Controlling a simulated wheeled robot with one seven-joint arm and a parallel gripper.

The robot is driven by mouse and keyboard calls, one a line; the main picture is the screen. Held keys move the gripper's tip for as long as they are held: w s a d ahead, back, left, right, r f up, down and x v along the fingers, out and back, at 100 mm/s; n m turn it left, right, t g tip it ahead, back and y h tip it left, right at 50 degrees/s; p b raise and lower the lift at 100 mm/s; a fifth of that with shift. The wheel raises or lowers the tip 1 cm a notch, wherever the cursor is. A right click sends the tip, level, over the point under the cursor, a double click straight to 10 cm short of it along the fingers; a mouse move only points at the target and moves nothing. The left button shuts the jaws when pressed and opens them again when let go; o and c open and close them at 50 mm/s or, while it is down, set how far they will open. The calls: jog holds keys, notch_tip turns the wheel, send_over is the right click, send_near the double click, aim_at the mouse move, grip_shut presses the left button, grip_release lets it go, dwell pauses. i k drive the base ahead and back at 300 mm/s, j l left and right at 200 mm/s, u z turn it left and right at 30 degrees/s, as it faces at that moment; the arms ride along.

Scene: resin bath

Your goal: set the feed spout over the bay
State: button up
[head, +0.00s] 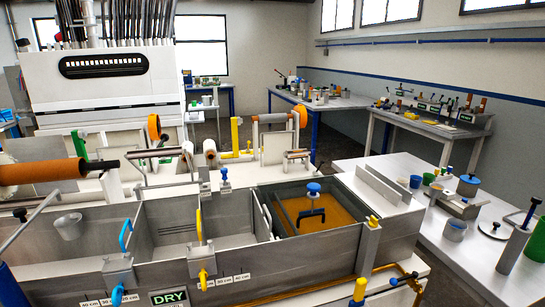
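A long steel bath (240,275) crosses the foreground, divided into bays. The right bay holds amber resin (345,218), with a black-handled, blue-knobbed fitting (313,200) over it. The middle bay (175,222) shows a bare slotted metal wall. The left bay has a translucent cup (68,227) at its side. A bent grey pipe (152,153) with a pale end stands behind the middle bay; I cannot tell whether it is the feed spout. A blue handle (125,235) and a yellow handle (198,223) rise from brackets on the dividers. My gripper is not in view.
A green "DRY" sign (169,297) is on the bath front. An orange-brown roller (42,172) juts in from the left. A side bench (425,222) with cups and tools stands at right. Behind the bath are rollers and a white machine (100,85). Floor shows between the far benches.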

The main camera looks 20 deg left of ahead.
aim_at(20, 212)
jog(key=u, duration=2.25)
